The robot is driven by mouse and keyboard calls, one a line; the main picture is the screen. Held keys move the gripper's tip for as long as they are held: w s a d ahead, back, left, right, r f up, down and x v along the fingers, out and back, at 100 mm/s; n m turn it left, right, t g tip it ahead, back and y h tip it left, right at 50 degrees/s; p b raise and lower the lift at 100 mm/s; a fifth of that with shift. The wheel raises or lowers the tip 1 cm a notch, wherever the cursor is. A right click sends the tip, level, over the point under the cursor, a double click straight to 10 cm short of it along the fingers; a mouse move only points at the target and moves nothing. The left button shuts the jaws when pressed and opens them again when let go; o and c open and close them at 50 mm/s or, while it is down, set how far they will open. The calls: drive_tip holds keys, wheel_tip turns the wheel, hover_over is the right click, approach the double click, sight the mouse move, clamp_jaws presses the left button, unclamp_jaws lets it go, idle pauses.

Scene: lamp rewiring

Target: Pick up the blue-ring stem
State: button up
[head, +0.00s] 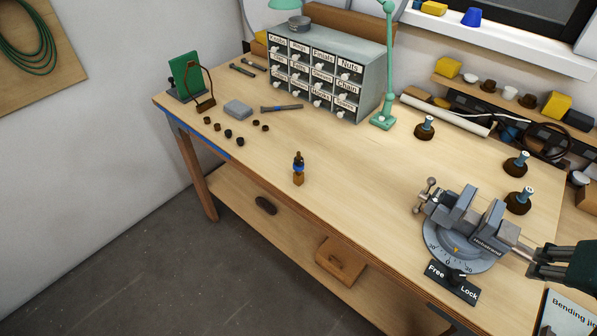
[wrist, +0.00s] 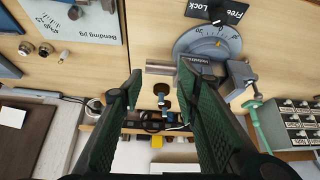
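A small upright piece with a dark top, a blue band and a brass-coloured lower part (head: 298,170) stands near the table's front edge, left of centre in the head view. It looks like the blue-ring stem. I cannot make it out in the wrist view. My gripper (head: 533,263) is at the far right of the head view, beside the vise and well away from this piece. In the wrist view my gripper (wrist: 160,80) shows two green-padded fingers spread apart. Nothing is held between them.
A grey vise (head: 468,222) on a round dial stands at the right. Several dark round bases with grey-blue posts (head: 425,127) stand behind it. A labelled drawer cabinet (head: 322,80) and green lamp (head: 383,118) are at the back. Small dark rings (head: 228,134) lie left. The table's middle is clear.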

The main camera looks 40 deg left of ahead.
drive_tip(key=w+a+r+n+g+y+p, duration=0.1)
drive_tip(key=w+a+r+n+p, duration=0.15)
drive_tip(key=a, duration=0.45)
drive_tip(key=w+a+r+n+g+p, duration=0.1)
drive_tip(key=w+a+r+p, duration=0.25)
drive_tip(key=a, duration=0.35)
drive_tip(key=n+g+h+p, duration=0.2)
drive_tip(key=n+g+p, duration=0.2)
drive_tip(key=n+p, duration=0.75)
hover_over(299, 153)
drive_tip(key=p, duration=0.1)
drive_tip(key=shift+m, duration=0.8)
drive_tip(key=f, duration=0.5)
drive_tip(key=w+f, duration=0.1)
drive_tip(key=f, duration=0.8)
drive_tip(key=shift+s+a+f, duration=0.2)
drive_tip(key=shift+s, duration=0.05)
drive_tip(key=shift+f, duration=0.45)
drive_tip(key=shift+f, duration=0.1)
drive_tip(key=shift+f, duration=1.2)
drive_tip(key=shift+f, duration=0.1)
